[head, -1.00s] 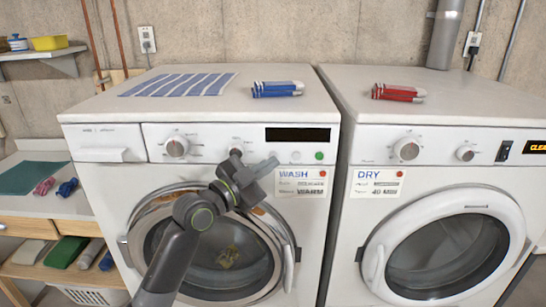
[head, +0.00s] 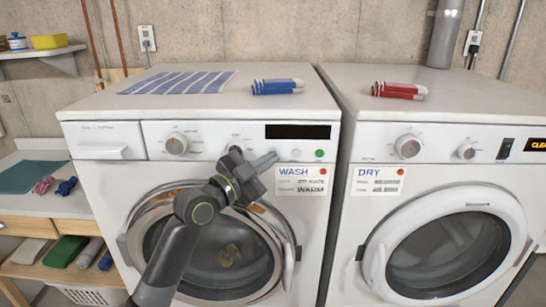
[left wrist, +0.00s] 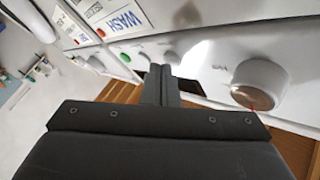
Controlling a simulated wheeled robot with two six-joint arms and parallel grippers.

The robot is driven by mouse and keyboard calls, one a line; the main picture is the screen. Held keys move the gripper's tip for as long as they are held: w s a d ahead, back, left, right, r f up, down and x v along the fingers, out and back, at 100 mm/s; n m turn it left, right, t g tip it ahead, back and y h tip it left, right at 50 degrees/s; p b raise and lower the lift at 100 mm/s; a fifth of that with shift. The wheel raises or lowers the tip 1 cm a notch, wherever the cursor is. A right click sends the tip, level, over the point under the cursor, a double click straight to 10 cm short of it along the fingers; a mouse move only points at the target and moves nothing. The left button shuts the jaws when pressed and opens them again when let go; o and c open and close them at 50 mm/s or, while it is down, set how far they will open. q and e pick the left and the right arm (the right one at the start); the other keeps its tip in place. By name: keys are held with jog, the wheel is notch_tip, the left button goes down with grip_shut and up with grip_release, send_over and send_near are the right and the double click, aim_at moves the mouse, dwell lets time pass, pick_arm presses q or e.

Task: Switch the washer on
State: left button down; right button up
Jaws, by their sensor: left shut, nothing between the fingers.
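The white washer (head: 100,200) stands at the left in the head view, with a WASH label (head: 299,178) on its front. Its panel has a dial (head: 176,144), a smaller knob (head: 235,143), a dark display (head: 298,132), a pale button (head: 297,154) and a green button (head: 319,154). My left gripper (head: 275,158) is shut and empty in front of the panel, its tips left of the pale button. In the left wrist view the shut fingers (left wrist: 161,84) point at the panel, near a large knob (left wrist: 259,84); contact is unclear. My right gripper is not in view.
The dryer (head: 435,185) stands to the right, with a DRY label (head: 377,182). A striped blue cloth (head: 180,84) and a blue bundle (head: 277,87) lie on the washer; a red bundle (head: 399,90) lies on the dryer. A wooden shelf unit (head: 30,229) stands at far left.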

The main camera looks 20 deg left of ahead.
pick_arm(q)
jog(key=shift+w, duration=0.15)
dwell(0.4)
jog(key=shift+s+d, duration=0.1)
jog(key=shift+s, duration=0.5)
jog(key=s+d+p, duration=0.1)
jog(key=s, duration=0.4)
jog(key=shift+s+d, duration=0.35)
jog(key=shift+s, duration=0.05)
